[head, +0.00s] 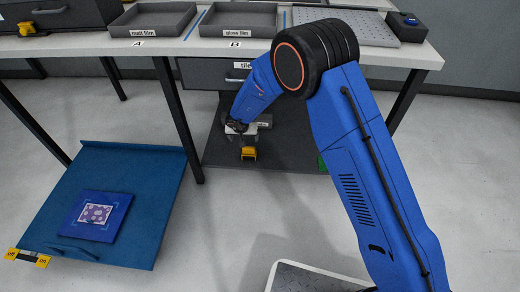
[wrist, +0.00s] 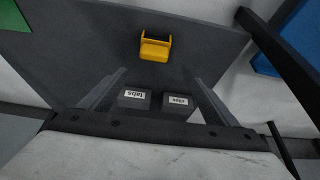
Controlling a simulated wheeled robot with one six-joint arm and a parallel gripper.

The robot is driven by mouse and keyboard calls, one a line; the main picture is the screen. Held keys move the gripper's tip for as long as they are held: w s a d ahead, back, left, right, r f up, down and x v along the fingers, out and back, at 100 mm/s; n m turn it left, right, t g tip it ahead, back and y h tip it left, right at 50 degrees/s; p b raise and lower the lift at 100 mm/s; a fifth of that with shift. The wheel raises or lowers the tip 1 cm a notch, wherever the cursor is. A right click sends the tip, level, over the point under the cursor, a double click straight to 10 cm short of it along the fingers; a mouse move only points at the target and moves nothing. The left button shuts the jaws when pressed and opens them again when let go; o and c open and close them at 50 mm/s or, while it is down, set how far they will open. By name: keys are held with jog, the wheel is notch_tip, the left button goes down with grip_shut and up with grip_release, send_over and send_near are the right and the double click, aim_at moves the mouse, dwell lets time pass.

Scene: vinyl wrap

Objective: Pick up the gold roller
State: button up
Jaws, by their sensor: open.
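A small yellow-gold piece (head: 249,153) with raised ends sits on the dark low shelf (head: 290,153) under the table. It also shows in the wrist view (wrist: 154,50), beyond my fingertips. I cannot tell for sure whether it is the gold roller. My gripper (head: 240,127) is reached down under the table, just above and behind this piece in the head view. In the wrist view my gripper (wrist: 157,78) is open, its two fingers apart, with the yellow piece ahead and nothing held. Another yellow piece (head: 27,28) shows by a dark case at the upper left.
Two small dark boxes labelled tabs (wrist: 133,98) and clips (wrist: 174,102) show between my fingers. Above are a table (head: 235,45) with trays and a drawer (head: 215,73). Table legs stand nearby (head: 178,120). A blue board (head: 150,185) lies left. A green edge (wrist: 14,25) borders the shelf.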

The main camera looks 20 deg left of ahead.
aim_at(249, 151)
jog(key=shift+g, duration=0.3)
jog(key=x, duration=0.6)
jog(key=d+x, duration=0.1)
jog(key=x, duration=0.5)
jog(key=d+x, duration=0.1)
jog(key=x, duration=0.5)
jog(key=shift+w+f, duration=0.25)
jog(key=shift+f, duration=0.2)
jog(key=c, duration=1.2)
